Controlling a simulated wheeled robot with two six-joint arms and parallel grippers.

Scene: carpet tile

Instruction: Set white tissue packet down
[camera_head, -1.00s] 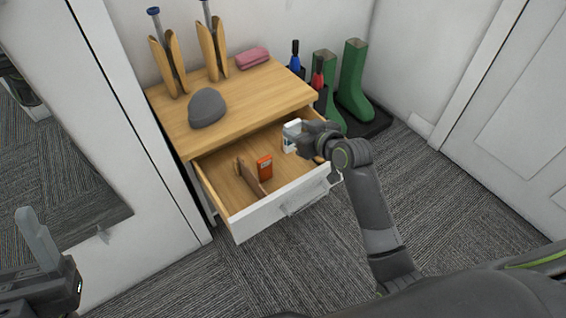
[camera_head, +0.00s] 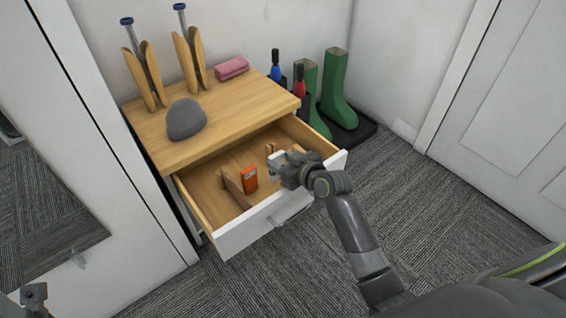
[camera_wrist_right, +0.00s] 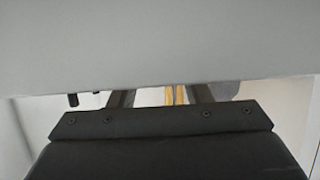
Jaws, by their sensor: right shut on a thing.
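The white tissue packet (camera_head: 273,159) is small and pale in the head view, held over the right part of the open drawer (camera_head: 232,240). My right gripper (camera_head: 281,165) is shut on it and hides much of it. I cannot tell whether the packet touches the drawer floor. In the right wrist view a pale flat surface fills the top and covers the fingertips; I cannot tell for sure what it is. Only a dark bit of my left gripper (camera_head: 34,295) shows at the lower left edge, and its jaws cannot be read.
An orange box (camera_head: 249,179) stands in the drawer beside a wooden divider (camera_head: 233,189). Another wooden piece (camera_head: 270,148) stands farther right. On the cabinet top are a grey cap (camera_head: 186,120), a pink case (camera_head: 231,68) and wooden shoe trees (camera_head: 190,58). Green boots (camera_head: 337,90) stand behind at right.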

